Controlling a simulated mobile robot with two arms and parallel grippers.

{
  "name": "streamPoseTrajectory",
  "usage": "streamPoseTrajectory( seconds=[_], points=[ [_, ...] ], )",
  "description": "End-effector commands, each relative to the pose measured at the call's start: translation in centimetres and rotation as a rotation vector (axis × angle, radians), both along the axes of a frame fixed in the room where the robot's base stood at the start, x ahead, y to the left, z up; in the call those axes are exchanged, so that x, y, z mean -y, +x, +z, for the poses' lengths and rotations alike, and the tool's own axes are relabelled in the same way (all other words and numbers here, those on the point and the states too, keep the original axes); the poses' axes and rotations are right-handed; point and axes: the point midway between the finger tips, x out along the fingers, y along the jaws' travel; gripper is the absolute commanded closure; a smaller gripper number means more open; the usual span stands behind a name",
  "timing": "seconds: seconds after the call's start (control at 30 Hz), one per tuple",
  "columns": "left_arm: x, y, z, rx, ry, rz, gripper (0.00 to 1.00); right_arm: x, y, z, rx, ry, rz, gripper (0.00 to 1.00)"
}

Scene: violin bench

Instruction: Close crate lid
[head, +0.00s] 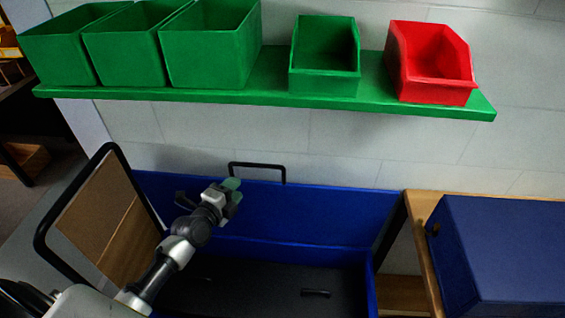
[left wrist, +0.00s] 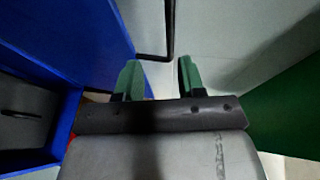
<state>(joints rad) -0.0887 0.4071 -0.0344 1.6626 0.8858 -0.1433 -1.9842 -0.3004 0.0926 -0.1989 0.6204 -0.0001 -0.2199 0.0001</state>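The blue crate (head: 300,252) stands open below the shelf, with a dark floor inside. Its lid seems to be the blue panel (head: 320,212) raised at the back, with a black bar handle (head: 257,166) on its top edge. The panel (left wrist: 75,30) and handle (left wrist: 171,35) also show in the left wrist view. My left gripper (head: 233,191) is over the crate, in front of the panel, near the handle. Its green fingertips (left wrist: 160,78) are apart with nothing between them; the handle appears beyond them. My right gripper is not in view.
A green shelf (head: 270,92) on the wall holds several green bins (head: 325,60) and a red bin (head: 433,65). A wooden bench (head: 420,210) with a dark blue box (head: 505,250) is at right. A black tube frame (head: 75,185) stands at left.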

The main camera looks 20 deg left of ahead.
Motion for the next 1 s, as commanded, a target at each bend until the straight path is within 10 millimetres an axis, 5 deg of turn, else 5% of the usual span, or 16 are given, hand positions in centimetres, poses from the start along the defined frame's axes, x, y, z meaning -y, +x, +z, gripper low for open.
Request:
streamPoseTrajectory(
  seconds=[0.17, 0.7, 1.0],
  points=[
    [0.2, 1.1, 1.2, 0.033, 0.032, -0.010, 0.61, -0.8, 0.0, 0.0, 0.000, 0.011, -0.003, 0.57],
    [1.5, 9.9, -0.1, 0.029, 0.029, -0.010, 0.61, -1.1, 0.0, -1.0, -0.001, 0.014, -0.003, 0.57],
    [1.6, 10.8, -0.2, 0.028, 0.030, -0.011, 0.61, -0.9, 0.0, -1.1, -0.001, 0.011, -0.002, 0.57]
  ],
)
